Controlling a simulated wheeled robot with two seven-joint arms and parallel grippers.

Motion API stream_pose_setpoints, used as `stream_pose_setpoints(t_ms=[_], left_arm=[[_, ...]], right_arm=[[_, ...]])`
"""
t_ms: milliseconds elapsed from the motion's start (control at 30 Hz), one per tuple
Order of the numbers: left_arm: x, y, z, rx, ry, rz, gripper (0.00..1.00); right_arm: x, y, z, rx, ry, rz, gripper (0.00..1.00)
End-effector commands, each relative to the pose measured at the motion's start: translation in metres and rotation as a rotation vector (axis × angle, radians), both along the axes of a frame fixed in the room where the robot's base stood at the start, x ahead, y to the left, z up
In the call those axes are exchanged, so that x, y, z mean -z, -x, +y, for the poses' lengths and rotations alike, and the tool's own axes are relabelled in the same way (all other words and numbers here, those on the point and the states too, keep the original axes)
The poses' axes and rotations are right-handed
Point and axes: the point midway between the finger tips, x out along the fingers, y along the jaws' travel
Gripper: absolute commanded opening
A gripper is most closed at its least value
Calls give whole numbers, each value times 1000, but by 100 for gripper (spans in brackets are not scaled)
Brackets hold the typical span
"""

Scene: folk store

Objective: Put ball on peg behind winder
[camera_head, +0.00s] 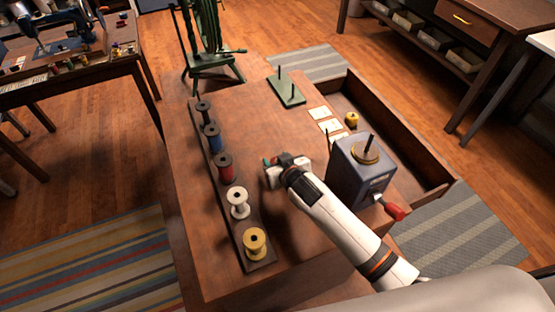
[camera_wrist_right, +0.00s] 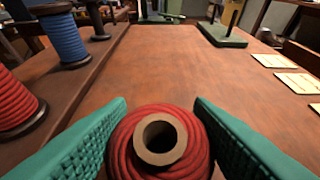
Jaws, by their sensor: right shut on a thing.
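A red yarn ball (camera_wrist_right: 160,150) with a hollow core tube sits between the teal fingers of my right gripper (camera_wrist_right: 160,138). The winder (camera_head: 350,177) is a blue-grey box with a wooden disc, a dark spindle and a red-knobbed crank, to the right of the gripper. My left gripper is out of view.
A rack (camera_head: 262,266) of several thread spools runs along the table's left side. Pale cards (camera_head: 330,125) lie behind the winder. An open drawer (camera_head: 437,178) at the right holds a yellow spool (camera_head: 351,119). A green spinning wheel (camera_head: 207,60) stands beyond.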

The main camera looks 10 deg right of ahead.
Motion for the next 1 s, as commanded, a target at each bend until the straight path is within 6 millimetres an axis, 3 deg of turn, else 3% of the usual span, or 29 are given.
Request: stream_pose_setpoints(t_ms=[100,133,267,667,1000], left_arm=[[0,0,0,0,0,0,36],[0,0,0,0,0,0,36],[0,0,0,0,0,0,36],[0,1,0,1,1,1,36],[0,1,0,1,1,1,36]], right_arm=[[0,0,0,0,0,0,26],[0,0,0,0,0,0,51],[0,0,0,0,0,0,72],[-3,6,-1,0,0,2,73],[-33,61,-11,0,-1,2,73]])
